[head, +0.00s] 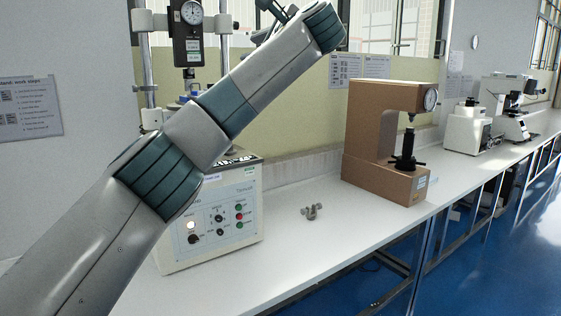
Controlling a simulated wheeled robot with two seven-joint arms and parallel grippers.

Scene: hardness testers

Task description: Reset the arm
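My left arm (215,120) comes in from the lower left and rises across the view to the upper middle, bent at its top joint. My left gripper (272,9) shows only as a small dark part at the top edge, behind the arm. It is well above the bench, and I cannot tell whether its fingers are open or shut. My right arm and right gripper are not in view.
A tester with a dial gauge (191,13) and control box (232,215) stands behind my arm. A small metal part (312,211) lies on the white bench (335,235). A brown hardness tester (365,125) and white instruments (466,128) stand further right.

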